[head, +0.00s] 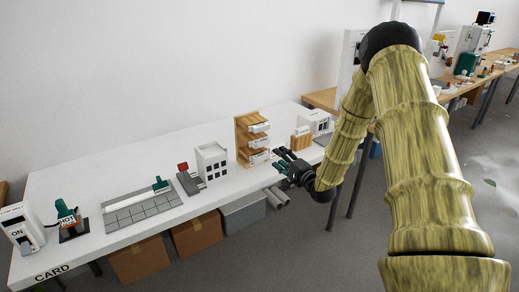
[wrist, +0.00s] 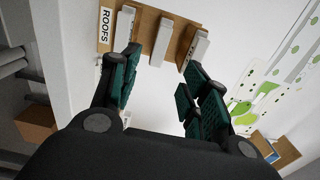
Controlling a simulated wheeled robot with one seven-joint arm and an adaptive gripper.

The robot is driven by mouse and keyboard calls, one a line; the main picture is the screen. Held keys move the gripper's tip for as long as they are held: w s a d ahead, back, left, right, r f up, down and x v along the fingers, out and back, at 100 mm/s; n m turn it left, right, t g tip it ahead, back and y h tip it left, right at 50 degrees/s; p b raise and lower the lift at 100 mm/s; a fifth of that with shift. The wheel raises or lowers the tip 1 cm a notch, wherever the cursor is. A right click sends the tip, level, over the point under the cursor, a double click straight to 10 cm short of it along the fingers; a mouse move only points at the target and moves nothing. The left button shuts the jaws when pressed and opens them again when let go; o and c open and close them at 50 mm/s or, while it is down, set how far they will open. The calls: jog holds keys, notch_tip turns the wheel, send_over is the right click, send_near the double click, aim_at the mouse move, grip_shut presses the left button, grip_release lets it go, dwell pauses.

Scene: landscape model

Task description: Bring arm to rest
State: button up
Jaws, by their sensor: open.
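My gripper (head: 284,163) is at the end of my bamboo-patterned arm, over the front edge of the long white table (head: 80,190), near the wooden rack. In the wrist view my gripper (wrist: 160,90) shows its two dark green pads spread wide apart with nothing between them. The wooden rack (head: 244,138) stands on the table with white pieces on its shelves. The rack also shows in the wrist view (wrist: 150,22), beyond the fingertips, with a label reading "ROOFS". My arm is bent and reaches out from the right side of the head view.
A small white building (head: 211,162), a grey device with a red top (head: 188,180) and a grey tiled board (head: 140,212) stand left of the rack. Cardboard boxes (head: 140,262) and a grey bin (head: 243,213) sit below the table. Open floor (head: 470,165) lies at right.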

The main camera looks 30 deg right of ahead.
jog(key=s+a+f+n+g, duration=0.45)
jog(key=s+a+f, duration=0.45)
jog(key=f, duration=0.3)
jog(key=s+a+f+n+g, duration=0.45)
jog(key=s+a+f, duration=0.4)
jog(key=f, duration=0.35)
jog(key=s+a+f+n+g, duration=0.2)
jog(key=s+a+f+g, duration=0.1)
jog(key=s, duration=0.7)
jog(key=s+a+f+n+g, duration=0.3)
jog(key=s+a, duration=0.1)
jog(key=s, duration=0.7)
jog(key=s+a+f+n+g+h, duration=0.1)
jog(key=s+a+f+n+g, duration=0.1)
jog(key=s, duration=0.8)
jog(key=shift+s+a+f+n+g, duration=0.3)
jog(key=shift+a+f+n+g, duration=0.15)
jog(key=shift+a, duration=0.7)
